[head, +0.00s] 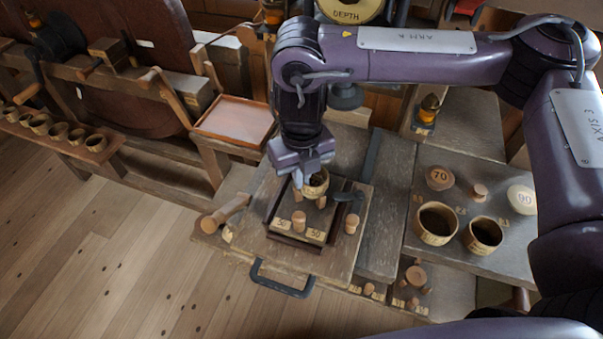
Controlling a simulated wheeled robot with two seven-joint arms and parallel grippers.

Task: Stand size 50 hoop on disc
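A small ring-shaped wooden hoop (318,186) with a dark hollow shows right under my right gripper (311,175), at the dark-framed fixture on the work board. The gripper points down with its fingers at the hoop's rim. I cannot tell whether they press on it or whether the hoop rests on something. Plates on the fixture's front block (299,231) appear to read 50. Two larger hollow hoops (436,223) (484,236) stand on the right-hand bench. Discs marked 70 (439,177) and 90 (521,199) lie behind them. My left gripper is out of view.
A black handle (282,281) is at the board's front. A shelf of several small cups (58,130) is far left. A framed tray (236,122) stands behind left.

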